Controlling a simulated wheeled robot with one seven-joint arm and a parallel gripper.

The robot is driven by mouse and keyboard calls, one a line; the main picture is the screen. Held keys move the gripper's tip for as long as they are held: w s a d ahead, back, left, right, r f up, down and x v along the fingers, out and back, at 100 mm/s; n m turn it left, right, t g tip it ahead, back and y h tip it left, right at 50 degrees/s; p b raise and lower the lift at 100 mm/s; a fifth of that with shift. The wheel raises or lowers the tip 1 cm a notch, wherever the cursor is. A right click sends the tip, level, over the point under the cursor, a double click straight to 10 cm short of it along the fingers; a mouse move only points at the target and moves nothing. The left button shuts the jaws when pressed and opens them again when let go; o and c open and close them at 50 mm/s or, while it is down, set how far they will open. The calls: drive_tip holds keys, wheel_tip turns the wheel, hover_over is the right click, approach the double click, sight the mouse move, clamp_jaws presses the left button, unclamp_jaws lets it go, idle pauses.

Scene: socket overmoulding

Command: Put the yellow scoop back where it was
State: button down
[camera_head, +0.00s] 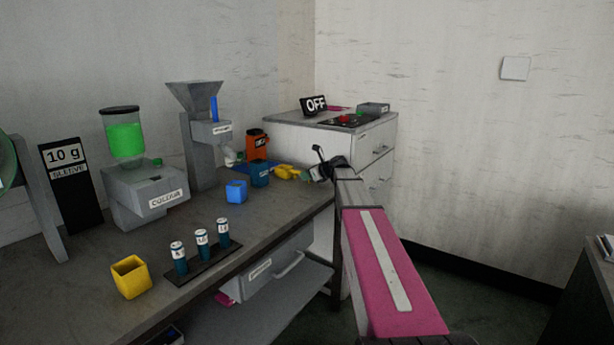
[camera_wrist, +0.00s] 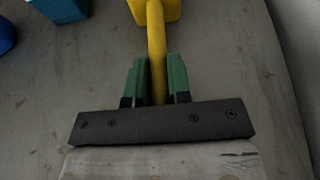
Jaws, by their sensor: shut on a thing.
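The yellow scoop (camera_head: 287,172) is at the far right end of the grey bench, to the right of a dark teal container. In the wrist view the scoop's yellow handle (camera_wrist: 156,50) runs between the two green fingers of my gripper (camera_wrist: 156,82), with the scoop's head at the top edge, partly cut off. My gripper (camera_head: 312,174) is shut on the handle, low over the bench top. I cannot tell whether the scoop touches the bench.
A blue cup (camera_head: 236,191), teal container (camera_head: 260,174) and orange container (camera_head: 257,145) stand left of the scoop. A rack with three vials (camera_head: 203,262) and a yellow cup (camera_head: 131,277) are nearer. A grey cabinet (camera_head: 290,133) stands behind.

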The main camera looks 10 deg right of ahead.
drive_tip(key=c, duration=1.1)
unclamp_jaws()
drive_tip(key=shift+o, duration=0.2)
drive_tip(key=shift+s+d+r, duration=0.15)
drive_tip(key=shift+s+r, duration=0.05)
drive_tip(key=v, duration=1.1)
drive_tip(key=shift+s+d+r, duration=0.1)
drive_tip(key=shift+s+d, duration=0.05)
